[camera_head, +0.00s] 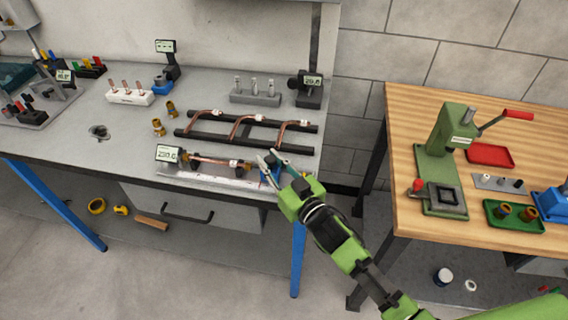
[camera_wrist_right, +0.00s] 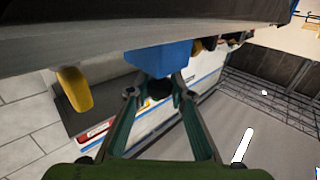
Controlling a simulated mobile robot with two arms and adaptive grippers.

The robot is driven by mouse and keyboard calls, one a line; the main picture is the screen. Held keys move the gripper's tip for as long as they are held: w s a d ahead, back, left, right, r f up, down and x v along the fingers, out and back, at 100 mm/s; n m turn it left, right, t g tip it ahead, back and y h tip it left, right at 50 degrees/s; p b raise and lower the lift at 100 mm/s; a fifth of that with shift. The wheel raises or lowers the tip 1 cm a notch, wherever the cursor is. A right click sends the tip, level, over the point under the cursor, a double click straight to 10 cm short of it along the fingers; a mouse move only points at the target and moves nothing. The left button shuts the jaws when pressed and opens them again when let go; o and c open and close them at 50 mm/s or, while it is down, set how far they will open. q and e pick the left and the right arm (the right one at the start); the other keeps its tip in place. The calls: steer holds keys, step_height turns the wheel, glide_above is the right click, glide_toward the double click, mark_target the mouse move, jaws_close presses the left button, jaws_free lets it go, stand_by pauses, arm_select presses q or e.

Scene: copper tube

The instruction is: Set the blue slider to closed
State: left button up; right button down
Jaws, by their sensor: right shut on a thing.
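The blue slider (camera_head: 265,177) sits at the right end of a long pale fixture (camera_head: 215,178) near the front edge of the grey bench. My right gripper (camera_head: 269,158) is at this end of the fixture and partly covers the slider. In the right wrist view the blue slider (camera_wrist_right: 160,56) shows as a block just beyond my right gripper (camera_wrist_right: 158,90). The fingers stand on either side of a dark part below the block and are shut on the slider. A copper tube (camera_head: 212,160) lies along the fixture. My left gripper is not in view.
A display (camera_head: 168,153) reading about 220 stands at the fixture's left end. A black rack (camera_head: 245,136) with bent copper tubes lies just behind. A wooden table (camera_head: 410,125) with a green press (camera_head: 452,135) stands to the right, across a gap.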

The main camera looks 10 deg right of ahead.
steer(key=a, duration=0.1)
steer(key=w+a, duration=0.1)
steer(key=a, duration=0.1)
steer(key=c, duration=2.2)
jaws_free()
steer(key=o, duration=0.4)
steer(key=shift+w+a, duration=0.1)
steer(key=shift+s+d, duration=0.25)
steer(key=shift+s, duration=0.1)
steer(key=v, duration=1.1)
steer(key=shift+s+r, duration=0.1)
